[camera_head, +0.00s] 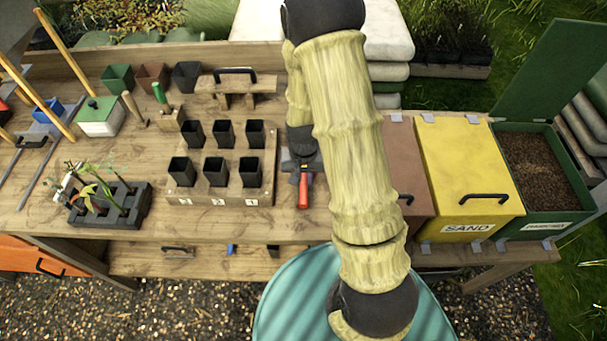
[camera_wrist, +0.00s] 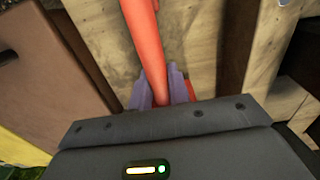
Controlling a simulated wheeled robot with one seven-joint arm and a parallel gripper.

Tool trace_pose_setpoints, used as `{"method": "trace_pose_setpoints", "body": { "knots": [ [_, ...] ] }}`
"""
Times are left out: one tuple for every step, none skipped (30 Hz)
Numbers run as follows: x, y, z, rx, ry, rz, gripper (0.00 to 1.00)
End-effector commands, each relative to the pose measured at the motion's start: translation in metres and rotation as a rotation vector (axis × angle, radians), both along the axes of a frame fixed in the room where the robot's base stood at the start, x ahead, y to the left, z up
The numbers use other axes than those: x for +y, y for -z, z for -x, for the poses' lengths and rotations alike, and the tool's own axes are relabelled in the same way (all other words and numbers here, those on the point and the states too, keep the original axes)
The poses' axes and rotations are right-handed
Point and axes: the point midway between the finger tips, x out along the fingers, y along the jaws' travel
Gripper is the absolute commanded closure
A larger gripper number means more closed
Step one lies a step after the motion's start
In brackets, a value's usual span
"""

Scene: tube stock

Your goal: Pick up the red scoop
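The red scoop (camera_head: 303,191) shows in the head view as a short red handle sticking out toward the bench's front edge, right of the black pot stand. In the wrist view its long red handle (camera_wrist: 143,35) runs from the top edge down between the two purple-grey fingers of my gripper (camera_wrist: 160,88). The fingers lie close against both sides of the handle and look shut on it. A bit of red also shows right of the right finger. My arm and the gripper body hide the rest of the scoop. I cannot tell whether it touches the bench.
Black pots stand in a wooden rack (camera_head: 221,198) just left. A brown bin (camera_head: 405,165), a yellow SAND bin (camera_head: 468,175) and an open green bin (camera_head: 545,170) stand right. A dark seedling tray (camera_head: 110,208) is farther left. Bare wood (camera_head: 270,228) lies in front.

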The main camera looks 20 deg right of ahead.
Motion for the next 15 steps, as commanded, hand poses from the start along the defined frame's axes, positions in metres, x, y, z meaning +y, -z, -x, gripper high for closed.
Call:
{"method": "trace_pose_setpoints", "body": {
  "knots": [
    [-0.0002,0.0,0.0001,0.0,0.0,0.0,0.97],
    [-0.0002,0.0,0.0001,0.0,0.0,0.0,1.0],
    [-0.0002,0.0,0.0001,0.0,0.0,0.0,1.0],
    [-0.0002,0.0,0.0001,0.0,0.0,0.0,1.0],
    [-0.0001,-0.0001,-0.0001,0.0,0.0,0.0,1.0],
    [-0.0001,-0.0001,-0.0001,0.0,0.0,0.0,1.0],
    [-0.0002,-0.0001,0.0,0.0,0.0,0.0,1.0],
    [-0.0002,-0.0001,0.0,0.0,0.0,0.0,1.0],
    [-0.0001,-0.0002,-0.0001,0.0,0.0,0.0,1.0],
    [-0.0001,-0.0002,-0.0001,0.0,0.0,0.0,1.0],
    [-0.0001,-0.0005,-0.0001,0.0,0.0,0.0,1.0],
    [-0.0002,-0.0012,-0.0002,-0.001,0.0,0.0,1.0],
    [-0.0002,-0.0021,-0.0003,-0.001,0.0,0.0,1.0],
    [-0.0001,-0.0034,-0.0004,-0.001,0.0,0.0,1.0],
    [-0.0001,-0.0059,-0.0007,-0.003,0.0,0.001,1.0]
  ]
}}
